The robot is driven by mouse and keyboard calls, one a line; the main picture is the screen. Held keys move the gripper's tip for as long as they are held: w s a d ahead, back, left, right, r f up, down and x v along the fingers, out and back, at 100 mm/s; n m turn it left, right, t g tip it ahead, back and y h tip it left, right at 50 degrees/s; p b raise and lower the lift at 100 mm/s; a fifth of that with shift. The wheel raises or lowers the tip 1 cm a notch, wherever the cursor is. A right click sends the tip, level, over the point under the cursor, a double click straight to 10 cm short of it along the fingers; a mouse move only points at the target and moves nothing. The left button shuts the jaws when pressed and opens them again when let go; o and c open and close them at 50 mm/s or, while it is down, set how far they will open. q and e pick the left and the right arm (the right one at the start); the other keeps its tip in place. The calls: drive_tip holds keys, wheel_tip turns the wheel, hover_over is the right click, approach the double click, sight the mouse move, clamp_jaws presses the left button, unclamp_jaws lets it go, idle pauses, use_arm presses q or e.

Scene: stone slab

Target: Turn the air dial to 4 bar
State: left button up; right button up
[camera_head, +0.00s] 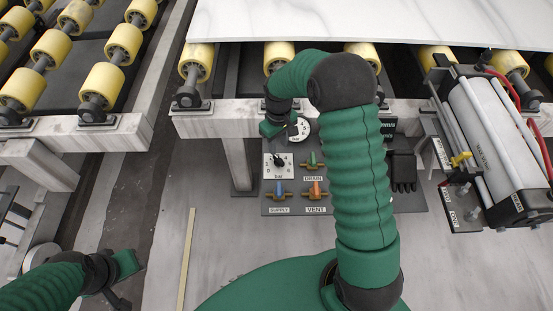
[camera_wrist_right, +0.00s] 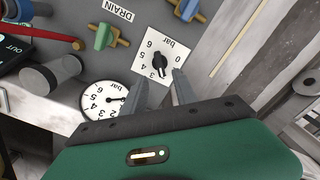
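The air dial (camera_head: 279,161) is a white square plate marked "bar" with a black knob, on the grey panel. In the right wrist view the dial (camera_wrist_right: 147,42) shows numbers up to 6, upside down; I cannot read its exact setting. My right gripper (camera_head: 274,127) is above the dial in the head view. In its wrist view the right gripper (camera_wrist_right: 160,78) has two grey fingers apart, with the knob just beyond the tips and nothing between them. A round pressure gauge (camera_head: 301,130) lies beside the dial, also in the wrist view (camera_wrist_right: 98,101). My left gripper (camera_head: 120,275) is at lower left, away from the panel.
A green drain valve (camera_head: 311,160), blue supply valve (camera_head: 279,189) and orange vent valve (camera_head: 315,189) sit close to the dial. My right arm hides part of the panel. A cylinder with red hoses (camera_head: 487,135) stands right. Rollers and a stone slab (camera_head: 450,22) lie behind.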

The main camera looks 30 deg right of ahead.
sight(279, 158)
wheel_tip(279, 158, down, 8)
drive_tip(key=shift+r+b, duration=0.1)
drive_tip(key=shift+b, duration=0.65)
clamp_jaws()
